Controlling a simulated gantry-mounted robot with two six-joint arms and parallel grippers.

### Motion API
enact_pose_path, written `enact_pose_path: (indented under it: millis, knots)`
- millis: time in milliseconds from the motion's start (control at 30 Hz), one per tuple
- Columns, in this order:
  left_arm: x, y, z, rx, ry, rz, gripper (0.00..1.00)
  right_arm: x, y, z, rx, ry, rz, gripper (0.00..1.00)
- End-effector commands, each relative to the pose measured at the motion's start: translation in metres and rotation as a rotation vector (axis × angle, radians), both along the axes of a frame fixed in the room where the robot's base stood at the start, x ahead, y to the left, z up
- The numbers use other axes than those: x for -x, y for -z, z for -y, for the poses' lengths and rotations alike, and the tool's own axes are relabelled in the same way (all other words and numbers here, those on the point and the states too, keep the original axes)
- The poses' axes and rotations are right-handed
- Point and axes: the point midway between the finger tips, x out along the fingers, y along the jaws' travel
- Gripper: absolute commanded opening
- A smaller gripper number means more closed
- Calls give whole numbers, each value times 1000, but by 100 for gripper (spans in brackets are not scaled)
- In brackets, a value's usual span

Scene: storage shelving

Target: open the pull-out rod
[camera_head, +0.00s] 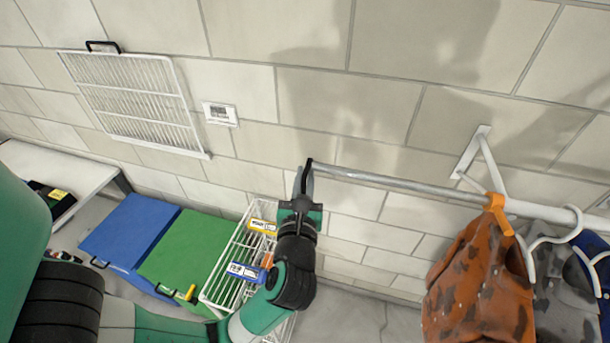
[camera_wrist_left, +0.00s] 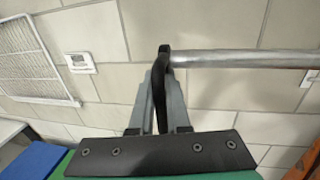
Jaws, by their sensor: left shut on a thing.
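The pull-out rod (camera_head: 400,181) is a grey metal bar. It runs from the wall bracket area at the right toward the middle of the head view. Its left end has a black handle (camera_head: 310,165), which also shows in the left wrist view (camera_wrist_left: 163,85). My left gripper (camera_head: 303,182) is shut on this black handle, with the fingers on either side of it. In the left wrist view my left gripper (camera_wrist_left: 160,98) covers part of the handle, and the rod (camera_wrist_left: 240,63) extends to the right. My right gripper is not in view.
An orange-brown garment (camera_head: 480,285) and other clothes hang at the right. A white bracket (camera_head: 475,152) is on the wall. A white wire basket (camera_head: 225,275), green box (camera_head: 185,250) and blue box (camera_head: 130,232) are below left. A white grille (camera_head: 135,100) is on the wall.

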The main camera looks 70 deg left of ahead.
Motion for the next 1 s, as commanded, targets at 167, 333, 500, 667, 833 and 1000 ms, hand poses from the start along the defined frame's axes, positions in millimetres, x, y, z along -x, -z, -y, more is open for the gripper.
enact_pose_path:
  millis: [167, 333, 500, 667, 833, 1000]
  knots:
    - [0, -3, 0, -6, 1, 7, 34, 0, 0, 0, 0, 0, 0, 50]
    - [0, -3, 0, -6, 1, 7, 44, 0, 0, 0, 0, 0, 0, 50]
    - [0, -3, 2, -5, 2, 7, 44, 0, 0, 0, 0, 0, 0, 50]
    - [7, -2, 20, -6, 8, 8, 44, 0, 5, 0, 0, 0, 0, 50]
    - [23, 1, 57, -2, 11, 8, 44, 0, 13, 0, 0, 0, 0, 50]
    - [38, 1, 89, 0, 9, 5, 44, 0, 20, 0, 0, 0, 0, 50]
